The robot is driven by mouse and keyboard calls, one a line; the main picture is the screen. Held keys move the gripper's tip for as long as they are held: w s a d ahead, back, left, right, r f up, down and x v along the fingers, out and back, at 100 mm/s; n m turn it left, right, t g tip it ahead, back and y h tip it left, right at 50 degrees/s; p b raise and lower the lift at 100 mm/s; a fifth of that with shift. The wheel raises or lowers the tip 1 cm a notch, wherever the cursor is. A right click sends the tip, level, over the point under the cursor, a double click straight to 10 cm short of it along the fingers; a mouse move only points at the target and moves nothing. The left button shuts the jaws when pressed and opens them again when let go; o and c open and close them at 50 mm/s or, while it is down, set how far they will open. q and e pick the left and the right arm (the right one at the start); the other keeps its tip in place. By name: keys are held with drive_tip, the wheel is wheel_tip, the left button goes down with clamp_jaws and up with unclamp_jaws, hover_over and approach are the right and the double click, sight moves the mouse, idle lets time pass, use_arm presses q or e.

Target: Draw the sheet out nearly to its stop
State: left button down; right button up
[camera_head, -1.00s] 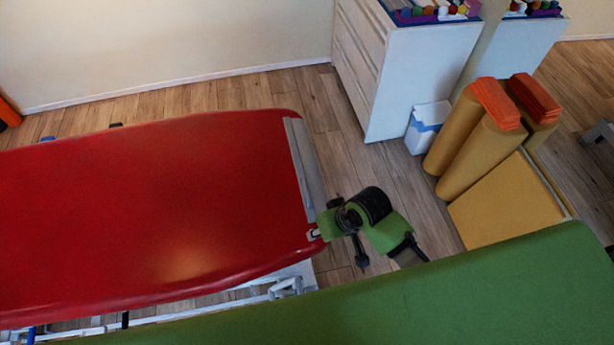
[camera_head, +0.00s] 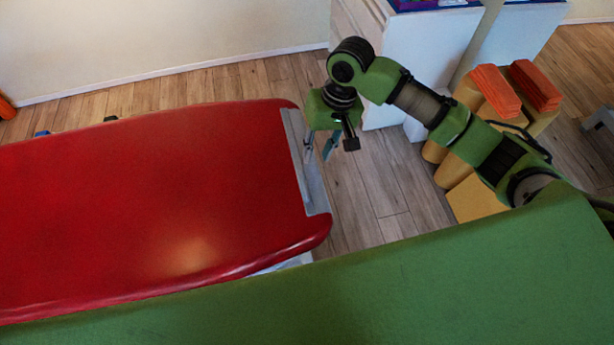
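The red treatment table (camera_head: 150,200) fills the left and middle of the view. At its right end is a pale grey strip (camera_head: 316,190), which may be the sheet's edge; no drawn-out sheet shows over the red top. My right gripper (camera_head: 320,150) hangs just beside the upper part of this strip, pointing down. Its fingers look spread apart, with nothing seen between them. Whether a finger touches the strip cannot be told. My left gripper is not in view.
A green surface (camera_head: 400,285) crosses the foreground. A white cabinet (camera_head: 430,60) stands behind my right arm. Yellow rolls with orange blocks (camera_head: 495,90) on top stand at the right. Bare wooden floor (camera_head: 375,190) lies right of the red table.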

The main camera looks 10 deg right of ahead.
sight(305, 184)
drive_tip(key=a+f, duration=0.1)
drive_tip(key=f, duration=0.7)
drive_tip(key=a+f+p, duration=0.1)
drive_tip(key=f, duration=0.3)
drive_tip(key=shift+a+f, duration=0.3)
drive_tip(key=shift+f, duration=0.05)
